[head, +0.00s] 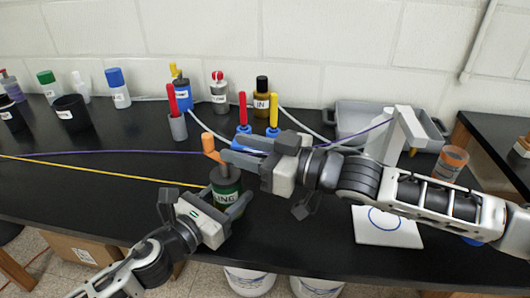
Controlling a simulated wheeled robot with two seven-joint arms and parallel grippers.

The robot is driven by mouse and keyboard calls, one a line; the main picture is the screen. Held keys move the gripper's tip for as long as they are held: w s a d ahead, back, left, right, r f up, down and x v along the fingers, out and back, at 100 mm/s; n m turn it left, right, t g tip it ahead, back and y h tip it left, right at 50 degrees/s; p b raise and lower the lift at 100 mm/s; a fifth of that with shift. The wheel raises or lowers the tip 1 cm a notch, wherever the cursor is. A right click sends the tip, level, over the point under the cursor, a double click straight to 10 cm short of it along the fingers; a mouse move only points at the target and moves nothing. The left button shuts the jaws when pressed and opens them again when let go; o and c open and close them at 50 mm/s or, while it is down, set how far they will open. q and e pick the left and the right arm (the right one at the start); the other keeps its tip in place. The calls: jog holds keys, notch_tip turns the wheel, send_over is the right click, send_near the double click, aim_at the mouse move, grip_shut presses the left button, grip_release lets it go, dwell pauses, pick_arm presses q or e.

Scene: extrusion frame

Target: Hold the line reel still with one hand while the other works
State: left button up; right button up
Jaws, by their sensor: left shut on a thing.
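The line reel (225,186) looks like a dark green labelled cylinder standing upright near the front edge of the black bench. An orange handle (208,143) sticks up above it. My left gripper (234,208) comes in low from the left and is shut on the reel's lower side. My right gripper (235,160) reaches in from the right, its fingers just above the reel and close to the handle. Its fingertips overlap the handle area, so I cannot tell whether it grips anything. The reel's right side is partly hidden by the grippers.
A yellow line (100,170) runs from the left toward the reel. A purple line (100,152) crosses behind it. Several bottles and coloured-handled tools stand along the back. The left bench middle is mostly clear.

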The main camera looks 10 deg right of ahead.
jog(key=v, duration=0.4)
jog(key=shift+s+d, duration=0.25)
jog(key=shift+d, duration=0.1)
dwell(0.5)
pick_arm(q)
jog(key=o, duration=1.1)
jog(key=v, duration=1.2)
